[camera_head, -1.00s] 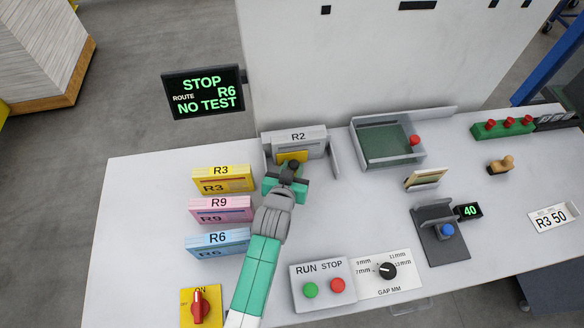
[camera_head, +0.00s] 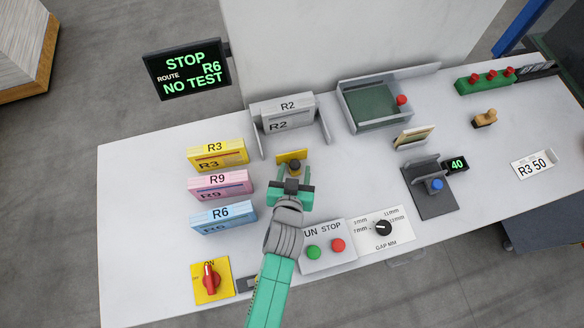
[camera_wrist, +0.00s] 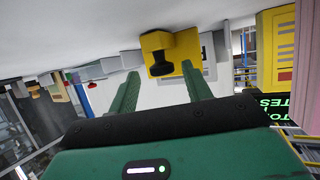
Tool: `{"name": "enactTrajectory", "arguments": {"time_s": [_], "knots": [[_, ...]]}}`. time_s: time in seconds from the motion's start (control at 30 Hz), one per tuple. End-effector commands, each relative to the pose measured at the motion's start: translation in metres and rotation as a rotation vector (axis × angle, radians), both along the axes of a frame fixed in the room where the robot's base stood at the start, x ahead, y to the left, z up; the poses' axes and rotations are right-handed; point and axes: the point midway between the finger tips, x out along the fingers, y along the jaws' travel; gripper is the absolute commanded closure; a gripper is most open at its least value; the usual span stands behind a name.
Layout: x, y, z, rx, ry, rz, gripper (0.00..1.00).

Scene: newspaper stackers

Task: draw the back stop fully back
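The back stop appears to be the yellow plate with a black knob (camera_head: 291,158). It stands on the table in front of the grey R2 holder, with a clear gap between them. In the wrist view the yellow plate (camera_wrist: 151,42) and its black knob are just past my fingertips. My gripper (camera_head: 293,178) is on the near side of the knob. Its two green fingers (camera_wrist: 160,72) are spread apart with nothing held between them. The knob lies roughly in line with the gap between the fingers. The foot of the yellow plate is partly hidden by my gripper in the head view.
The R2 pack (camera_head: 288,112) sits in the grey holder (camera_head: 324,124) behind. Yellow R3 (camera_head: 217,153), pink R9 (camera_head: 220,184) and blue R6 (camera_head: 222,216) packs stand to the left. A RUN/STOP box (camera_head: 326,259) is near my arm. The screen (camera_head: 187,68) reads STOP, R6, NO TEST.

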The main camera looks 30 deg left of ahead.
Motion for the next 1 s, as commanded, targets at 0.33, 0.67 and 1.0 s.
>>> {"name": "enactTrajectory", "arguments": {"time_s": [0.33,0.67,1.0], "knots": [[-0.010,-0.004,0.004,-0.001,0.002,0.000,0.51],[-0.060,-0.026,0.027,-0.001,0.001,-0.001,0.51],[-0.066,-0.028,0.030,0.000,0.000,0.000,0.51]]}}
